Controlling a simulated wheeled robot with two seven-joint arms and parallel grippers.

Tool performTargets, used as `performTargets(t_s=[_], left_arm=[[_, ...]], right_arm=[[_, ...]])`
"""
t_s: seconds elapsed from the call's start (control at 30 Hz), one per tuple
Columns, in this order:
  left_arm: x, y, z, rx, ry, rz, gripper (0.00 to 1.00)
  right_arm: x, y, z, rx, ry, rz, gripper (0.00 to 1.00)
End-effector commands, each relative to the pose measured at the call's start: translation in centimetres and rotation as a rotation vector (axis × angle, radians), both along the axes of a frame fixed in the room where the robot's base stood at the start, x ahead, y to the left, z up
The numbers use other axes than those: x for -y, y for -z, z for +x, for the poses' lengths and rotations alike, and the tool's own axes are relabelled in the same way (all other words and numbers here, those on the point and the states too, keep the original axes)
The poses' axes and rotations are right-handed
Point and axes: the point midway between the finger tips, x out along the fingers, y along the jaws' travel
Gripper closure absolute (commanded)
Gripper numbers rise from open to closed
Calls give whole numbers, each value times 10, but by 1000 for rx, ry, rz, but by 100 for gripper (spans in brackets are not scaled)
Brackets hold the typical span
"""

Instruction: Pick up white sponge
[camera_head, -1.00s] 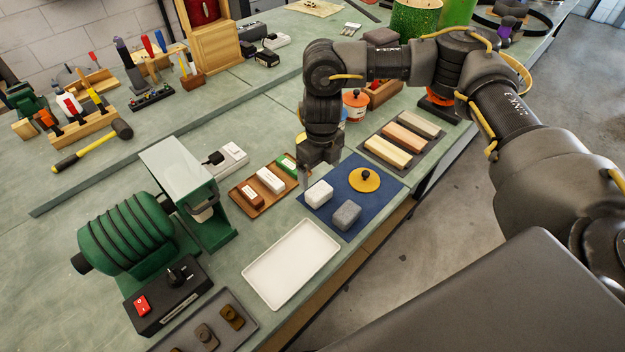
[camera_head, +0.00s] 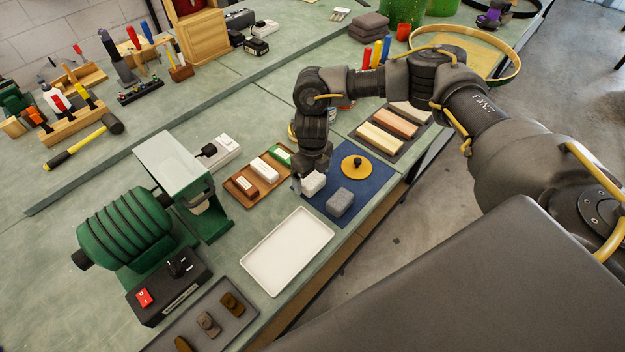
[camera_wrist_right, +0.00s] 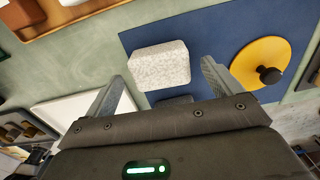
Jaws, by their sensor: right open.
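The white sponge (camera_head: 313,183) lies on the blue mat (camera_head: 374,184), near the mat's left side. My right gripper (camera_head: 308,176) is low over the mat at the sponge's far left side and partly covers it. In the right wrist view, the white speckled sponge (camera_wrist_right: 160,66) shows between and just ahead of the two fingers of my open right gripper (camera_wrist_right: 158,88). Nothing is held in it. My left gripper is not in view.
A grey sponge (camera_head: 340,202) and a yellow disc with a black knob (camera_head: 355,167) share the mat. An empty white tray (camera_head: 287,252) lies in front. A wooden tray of small blocks (camera_head: 242,187) is to the left. A green machine (camera_head: 125,232) stands further left.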

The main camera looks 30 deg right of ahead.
Motion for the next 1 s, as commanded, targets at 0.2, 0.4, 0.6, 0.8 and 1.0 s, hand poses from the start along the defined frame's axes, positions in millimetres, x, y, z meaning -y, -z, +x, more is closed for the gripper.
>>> performTargets(t_s=[0.2, 0.4, 0.6, 0.8, 1.0], left_arm=[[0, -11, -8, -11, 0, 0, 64], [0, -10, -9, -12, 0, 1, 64], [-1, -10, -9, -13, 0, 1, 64], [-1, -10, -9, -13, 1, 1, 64], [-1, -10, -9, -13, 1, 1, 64]], right_arm=[[0, 24, 0, -1, 0, 0, 9], [0, 28, 1, 1, 0, -1, 9], [0, 27, 1, 1, 0, 0, 26], [0, 27, 1, 0, 0, 0, 52], [0, 27, 1, 1, 0, 0, 54]])
